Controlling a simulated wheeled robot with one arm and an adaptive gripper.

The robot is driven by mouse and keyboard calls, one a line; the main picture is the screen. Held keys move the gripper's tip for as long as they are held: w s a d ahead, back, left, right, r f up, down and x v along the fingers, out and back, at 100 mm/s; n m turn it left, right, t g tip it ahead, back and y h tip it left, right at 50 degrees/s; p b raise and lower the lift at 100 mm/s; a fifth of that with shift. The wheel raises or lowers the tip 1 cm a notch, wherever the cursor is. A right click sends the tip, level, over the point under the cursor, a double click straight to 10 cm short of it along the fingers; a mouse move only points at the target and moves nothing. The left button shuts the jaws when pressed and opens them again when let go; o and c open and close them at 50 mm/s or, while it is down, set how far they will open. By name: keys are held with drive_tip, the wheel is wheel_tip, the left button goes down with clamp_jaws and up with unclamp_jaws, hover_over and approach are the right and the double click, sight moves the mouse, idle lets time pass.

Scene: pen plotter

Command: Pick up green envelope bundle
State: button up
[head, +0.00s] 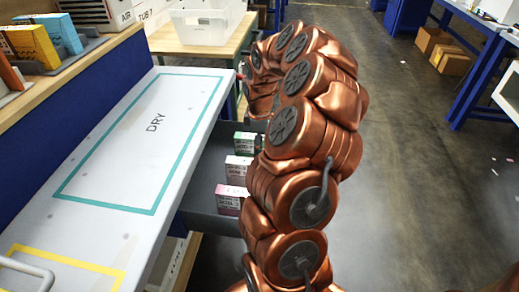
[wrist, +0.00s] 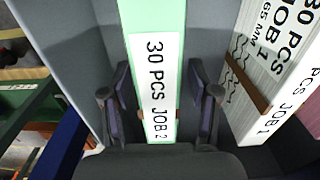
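The green envelope bundle (wrist: 155,90) has a white label reading "30 PCS JOB 2". It stands upright in a grey drawer (head: 196,189), and its green top also shows in the head view (head: 244,142) at the far end of a row. My gripper (wrist: 160,108) is open in the wrist view, one dark finger on each side of the bundle. Slim gaps seem to show between fingers and bundle. In the head view my copper arm hides most of the gripper.
A pale bundle (wrist: 275,60) stands close to the right of my gripper; a pink bundle (head: 230,200) is nearest in the drawer. The drawer wall (wrist: 60,50) is close on the left. A worktop marked DRY (head: 140,140) lies left of the drawer. Open floor (head: 410,180) lies to the right.

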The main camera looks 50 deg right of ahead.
clamp_jaws()
drive_tip(key=shift+r, duration=0.15)
idle(0.4)
